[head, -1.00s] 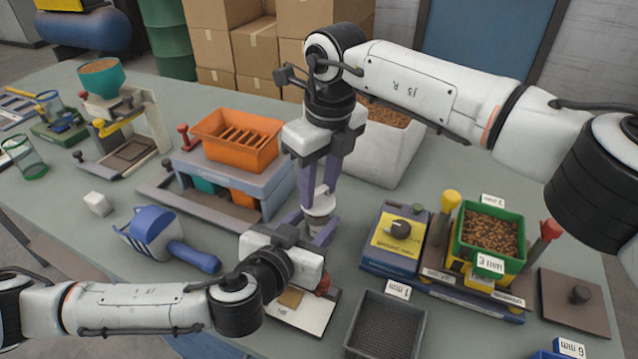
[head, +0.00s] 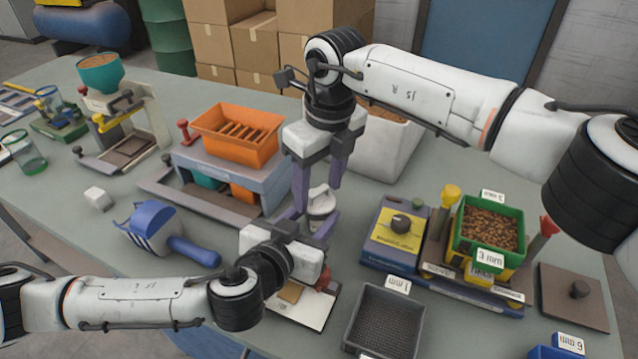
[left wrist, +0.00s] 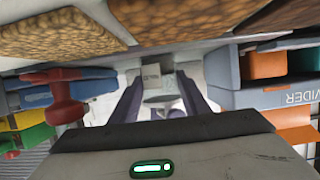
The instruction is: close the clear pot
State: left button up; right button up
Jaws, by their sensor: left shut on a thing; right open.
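The clear pot (head: 320,222) is upright low over the table in the middle of the head view, mostly hidden by fingers. My left gripper (head: 312,226) is shut on it from the near side. A pale round lid (head: 321,195) is at the pot's top; I cannot tell whether it is fully seated. My right gripper (head: 318,190) points down from above, its fingers open on either side of the lid. The left wrist view shows the pot (left wrist: 162,104) between the left fingers, with my right gripper (left wrist: 160,76) beyond.
An orange-topped divider (head: 240,140) and a blue scoop (head: 160,230) are to the left. A yellow-and-blue box (head: 395,235), a grey sieve tray (head: 385,320) and a green sieve of pellets (head: 488,230) are to the right. A white bin (head: 385,150) stands behind.

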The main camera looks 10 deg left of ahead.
notch_tip(320, 180, up, 12)
jog(key=d, duration=0.1)
jog(key=shift+s+d, duration=0.15)
jog(key=shift+s, duration=0.25)
pick_arm(q)
jog(key=o, duration=1.6)
jog(key=b+v, duration=0.1)
jog(key=v, duration=0.9)
jog(key=shift+s+a+r, duration=0.1)
jog(key=shift+s, duration=0.05)
pick_arm(e)
jog(key=shift+f, duration=0.5)
